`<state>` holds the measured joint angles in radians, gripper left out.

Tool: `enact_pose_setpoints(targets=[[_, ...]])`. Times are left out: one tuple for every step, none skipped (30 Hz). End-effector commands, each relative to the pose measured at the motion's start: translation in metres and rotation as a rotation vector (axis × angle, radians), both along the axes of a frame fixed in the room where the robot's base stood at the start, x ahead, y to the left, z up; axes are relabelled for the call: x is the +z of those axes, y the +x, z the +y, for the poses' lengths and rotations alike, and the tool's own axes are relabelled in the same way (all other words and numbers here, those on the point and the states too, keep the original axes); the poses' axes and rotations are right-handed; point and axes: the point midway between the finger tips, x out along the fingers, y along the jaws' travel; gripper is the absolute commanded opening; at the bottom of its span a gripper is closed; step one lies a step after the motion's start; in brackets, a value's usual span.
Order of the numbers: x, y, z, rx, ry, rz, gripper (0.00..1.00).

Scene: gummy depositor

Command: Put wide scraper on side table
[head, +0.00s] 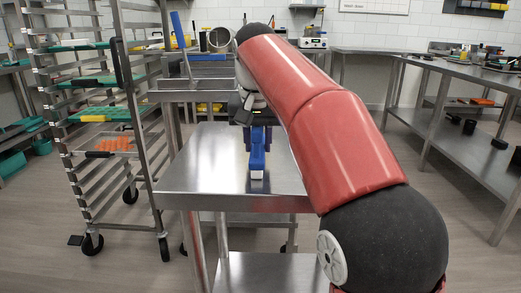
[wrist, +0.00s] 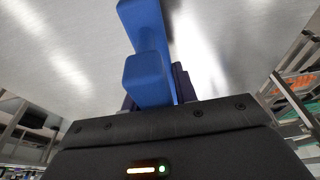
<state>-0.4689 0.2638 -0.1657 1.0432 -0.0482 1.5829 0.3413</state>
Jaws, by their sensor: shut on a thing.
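The wide scraper, a blue piece (head: 257,161), is held in my gripper (head: 258,142) above the steel side table (head: 200,178). In the wrist view the scraper (wrist: 150,77) stretches from between the jaws towards the tabletop (wrist: 235,40). My gripper points down and is shut on it. Its lower end is at or just above the tabletop, where a reflection shows. I cannot tell whether it touches. Part of the scraper is hidden by the jaws.
The visible tabletop around the scraper is bare. A wheeled rack (head: 120,130) with trays stands at the left. Steel equipment with an upright blue piece (head: 177,30) is behind the table. A long steel bench (head: 455,120) is at the right.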

Motion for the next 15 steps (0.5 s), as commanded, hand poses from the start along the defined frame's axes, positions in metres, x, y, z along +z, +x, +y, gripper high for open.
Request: enact_pose_setpoints(targets=[[0.0019, -0.0001, 0.0, 0.0, 0.0, -0.001, 0.0], [0.0023, -0.0001, 0.0, 0.0, 0.0, -0.001, 0.0], [0.0023, -0.0001, 0.0, 0.0, 0.0, -0.001, 0.0], [0.0024, 0.0, -0.0001, 0.0, 0.0, -0.001, 0.0], [0.0023, -0.0001, -0.0001, 0.0, 0.0, -0.001, 0.0], [0.0015, -0.0001, -0.0001, 0.0, 0.0, -0.001, 0.0], [0.0006, -0.0001, -0.0001, 0.0, 0.0, 0.0, 0.0], [-0.0007, -0.0001, -0.0001, 0.0, 0.0, 0.0, 0.0], [-0.0021, -0.0001, -0.0002, 0.0, 0.0, 0.0, 0.0], [-0.0018, 0.0, -0.0001, 0.0, 0.0, 0.0, 0.31], [-0.0015, 0.0, 0.0, 0.0, 0.0, 0.0, 0.35], [-0.0014, 0.0, 0.0, 0.0, 0.0, 0.0, 0.4], [-0.0014, 0.0, -0.0001, 0.0, 0.0, 0.0, 0.44], [-0.0014, 0.0, -0.0001, 0.0, 0.0, 0.0, 0.48], [-0.0014, 0.0, 0.0, 0.0, 0.0, 0.0, 0.5]])
